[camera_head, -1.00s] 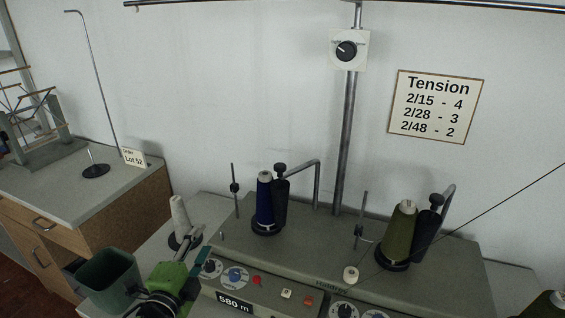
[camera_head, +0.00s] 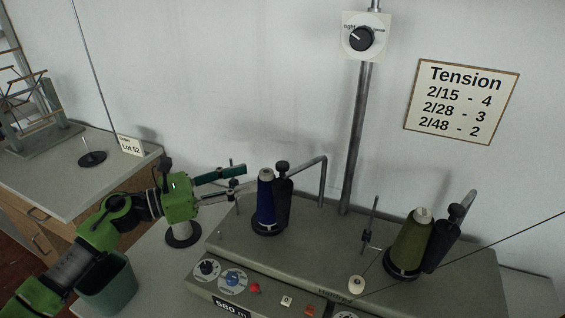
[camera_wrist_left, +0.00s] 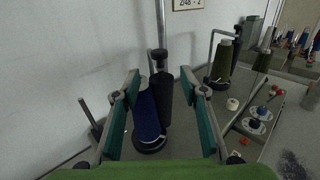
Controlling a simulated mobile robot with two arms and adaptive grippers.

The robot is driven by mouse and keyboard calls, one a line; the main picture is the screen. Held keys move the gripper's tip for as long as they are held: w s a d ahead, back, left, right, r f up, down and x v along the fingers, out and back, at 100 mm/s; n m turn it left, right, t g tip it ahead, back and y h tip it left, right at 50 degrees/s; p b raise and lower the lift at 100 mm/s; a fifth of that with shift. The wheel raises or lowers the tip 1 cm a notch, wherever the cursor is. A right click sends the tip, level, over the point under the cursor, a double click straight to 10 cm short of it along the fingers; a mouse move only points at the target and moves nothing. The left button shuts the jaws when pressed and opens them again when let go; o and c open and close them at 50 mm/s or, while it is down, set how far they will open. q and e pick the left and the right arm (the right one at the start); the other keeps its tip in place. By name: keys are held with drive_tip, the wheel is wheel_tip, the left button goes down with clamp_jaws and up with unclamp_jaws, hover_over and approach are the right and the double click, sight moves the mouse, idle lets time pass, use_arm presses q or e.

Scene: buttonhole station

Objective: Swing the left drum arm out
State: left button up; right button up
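The left drum arm is a bent grey rod (camera_head: 324,178) with a black drum (camera_head: 283,198) that rests against the blue yarn cone (camera_head: 265,202) on the winder (camera_head: 371,268). In the left wrist view the drum (camera_wrist_left: 162,90) stands right beside the blue cone (camera_wrist_left: 146,115). My left gripper (camera_head: 243,181) is open and empty, just left of the blue cone in the head view, pointing at it. In the wrist view its two fingers (camera_wrist_left: 161,80) spread on either side of the cone and drum, with no contact visible. My right gripper is not in view.
A thin post (camera_head: 233,184) stands near my left fingertips. An olive cone (camera_head: 410,245) with its own drum (camera_head: 446,238) sits to the right. My left arm passes above a green bin (camera_head: 108,288). My gripper hides most of the pale cone, leaving its dark base (camera_head: 183,236).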

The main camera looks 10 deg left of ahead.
sight(279, 165)
use_arm(q)
drive_tip(key=p+x, duration=0.3)
drive_tip(key=x, duration=0.7)
drive_tip(key=shift+r+p, duration=0.15)
drive_tip(key=shift+p, duration=0.2)
drive_tip(key=shift+w+d, duration=0.35)
clamp_jaws()
